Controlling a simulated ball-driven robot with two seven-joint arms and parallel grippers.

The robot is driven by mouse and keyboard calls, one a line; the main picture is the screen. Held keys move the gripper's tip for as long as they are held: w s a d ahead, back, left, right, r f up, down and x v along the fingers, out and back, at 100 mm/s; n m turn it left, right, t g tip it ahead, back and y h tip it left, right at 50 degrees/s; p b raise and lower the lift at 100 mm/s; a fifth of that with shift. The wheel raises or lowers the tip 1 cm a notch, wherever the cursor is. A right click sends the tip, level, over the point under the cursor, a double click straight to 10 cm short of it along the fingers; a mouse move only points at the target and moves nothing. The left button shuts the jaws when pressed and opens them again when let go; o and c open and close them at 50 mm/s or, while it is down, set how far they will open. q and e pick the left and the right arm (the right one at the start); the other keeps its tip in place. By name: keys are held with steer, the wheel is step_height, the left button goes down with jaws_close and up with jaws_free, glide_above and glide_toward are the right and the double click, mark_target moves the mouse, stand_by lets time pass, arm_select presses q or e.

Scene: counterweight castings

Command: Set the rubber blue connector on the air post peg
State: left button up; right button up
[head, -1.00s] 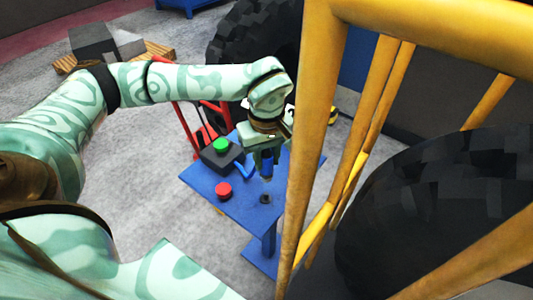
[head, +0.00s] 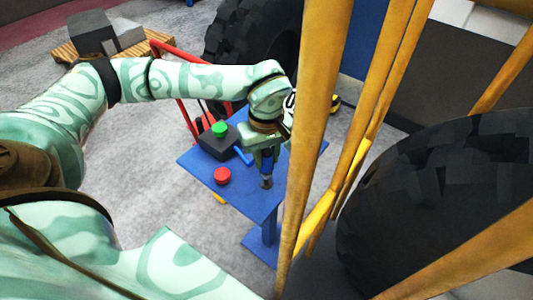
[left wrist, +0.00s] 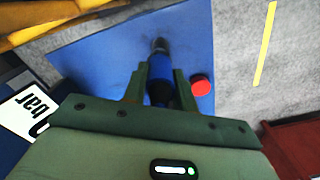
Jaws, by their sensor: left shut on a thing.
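My left gripper (head: 267,158) points down over the small blue table (head: 252,205), shut on the blue connector (head: 266,168). In the left wrist view the blue connector (left wrist: 160,72) sits between the two green fingers (left wrist: 158,90). Its far end meets a dark grey piece (left wrist: 160,45) at the table top. In the head view the connector's lower end lines up with the spot of the air post peg, which is now covered. I cannot tell whether the connector sits on the peg or just above it. My right gripper is not in view.
A red button (head: 222,175) and a black box (head: 217,148) with a green button (head: 219,129) stand on the table. A yellow rail (head: 318,120) rises close to the gripper's right. A large tyre (head: 440,190) is further right; a red frame (head: 186,110) stands behind.

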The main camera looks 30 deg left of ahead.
mark_target(266, 165)
arm_select(q)
steer(key=shift+p, duration=0.75)
stand_by(1.1)
steer(key=shift+f+b, duration=0.8)
steer(key=shift+f, duration=0.95)
steer(key=o, duration=1)
step_height(266, 165, up, 16)
steer(key=shift+r+p, duration=0.15)
steer(key=shift+p, duration=0.9)
